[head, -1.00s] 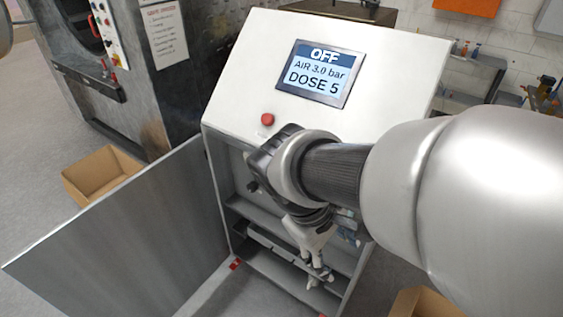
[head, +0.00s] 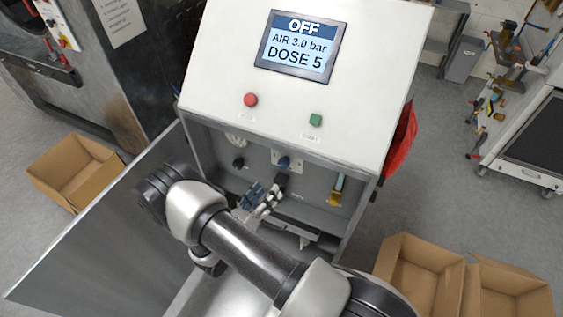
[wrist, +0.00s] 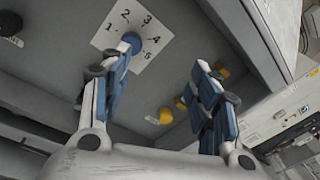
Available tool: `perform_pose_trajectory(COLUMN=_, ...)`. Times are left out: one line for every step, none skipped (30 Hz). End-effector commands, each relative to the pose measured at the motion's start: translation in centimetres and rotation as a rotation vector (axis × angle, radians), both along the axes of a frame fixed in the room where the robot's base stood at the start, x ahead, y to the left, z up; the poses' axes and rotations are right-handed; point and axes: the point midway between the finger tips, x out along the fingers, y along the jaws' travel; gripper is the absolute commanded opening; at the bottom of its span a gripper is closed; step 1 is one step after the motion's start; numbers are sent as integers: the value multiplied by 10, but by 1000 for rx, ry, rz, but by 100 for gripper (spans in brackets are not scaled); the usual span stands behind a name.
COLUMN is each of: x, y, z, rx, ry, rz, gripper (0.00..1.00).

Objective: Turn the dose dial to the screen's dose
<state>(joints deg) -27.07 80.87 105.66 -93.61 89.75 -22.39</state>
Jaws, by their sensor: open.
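The screen (head: 301,45) reads OFF, AIR 3.0 bar, DOSE 5. The dose dial (head: 285,163) is a blue knob on a white plate inside the open cabinet. In the wrist view the dial (wrist: 132,42) shows with the numbers 1 to 5 around it; I cannot tell where it points. My gripper (head: 264,199) is open and empty, below and slightly left of the dial in the head view. In the wrist view my gripper (wrist: 162,62) has its left fingertip just in front of the knob's lower edge; the knob is not between the fingers. Contact is unclear.
The cabinet door (head: 105,225) stands open at the left. A dark knob (head: 238,163) is left of the dial, and a yellow-handled valve (head: 337,190) is right. A red button (head: 250,100) and a green button (head: 316,120) sit above. Cardboard boxes (head: 75,172) stand on the floor.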

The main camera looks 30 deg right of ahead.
Motion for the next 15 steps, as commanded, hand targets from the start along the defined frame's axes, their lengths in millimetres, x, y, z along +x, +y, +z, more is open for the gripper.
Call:
perform_pose_trajectory(x=-3, y=5, z=-15, rx=-30, ry=36, rz=49, gripper=56)
perform_pose_trajectory(x=-3, y=7, z=-21, rx=-44, ry=51, rz=75, gripper=56)
perform_pose_trajectory(x=-4, y=10, z=-30, rx=-59, ry=70, rz=104, gripper=56)
perform_pose_trajectory(x=-5, y=12, z=-35, rx=-67, ry=81, rz=121, gripper=56)
perform_pose_trajectory(x=-5, y=13, z=-39, rx=-76, ry=89, rz=138, gripper=56)
perform_pose_trajectory(x=-5, y=15, z=-43, rx=-83, ry=97, rz=152, gripper=56)
perform_pose_trajectory(x=-5, y=15, z=-45, rx=-87, ry=102, rz=160, gripper=56)
perform_pose_trajectory(x=-5, y=15, z=-47, rx=-91, ry=106, rz=167, gripper=56)
perform_pose_trajectory(x=-4, y=13, z=-48, rx=-92, ry=107, rz=169, gripper=56)
perform_pose_trajectory(x=-2, y=11, z=-49, rx=-92, ry=108, rz=170, gripper=56)
perform_pose_trajectory(x=0, y=9, z=-49, rx=-92, ry=108, rz=170, gripper=56)
perform_pose_trajectory(x=3, y=5, z=-49, rx=-91, ry=108, rz=169, gripper=56)
perform_pose_trajectory(x=6, y=1, z=-49, rx=-90, ry=108, rz=167, gripper=56)
perform_pose_trajectory(x=9, y=-3, z=-49, rx=-90, ry=108, rz=167, gripper=56)
perform_pose_trajectory(x=13, y=-10, z=-49, rx=-91, ry=108, rz=165, gripper=56)
